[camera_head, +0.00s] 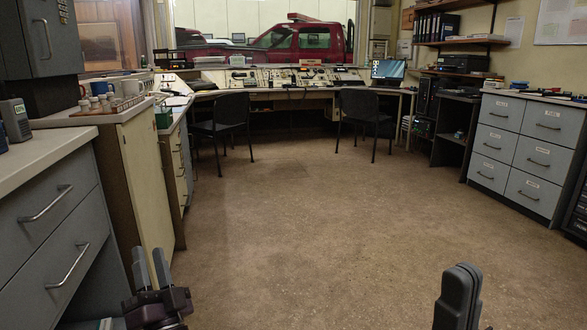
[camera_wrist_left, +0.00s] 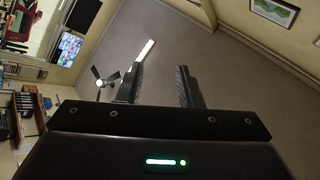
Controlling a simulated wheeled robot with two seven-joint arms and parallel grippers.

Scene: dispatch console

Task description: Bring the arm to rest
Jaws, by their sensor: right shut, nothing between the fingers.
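My left gripper (camera_head: 149,256) is low at the left in the head view, beside the grey drawer cabinet, with its fingers pointing up. Its two fingers are apart and nothing shows between them; the left wrist view also shows the open jaws (camera_wrist_left: 160,77). My right gripper (camera_head: 462,270) stands at the bottom right of the head view, over the floor. Its fingers are together and hold nothing. The rest of both arms is out of the head view.
The grey drawer cabinet (camera_head: 52,222) stands close at the left. Two black chairs (camera_head: 232,110) (camera_head: 366,105) stand before the console desk (camera_head: 290,78). A grey drawer unit (camera_head: 525,148) is at the right. The brown floor (camera_head: 300,220) between is clear.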

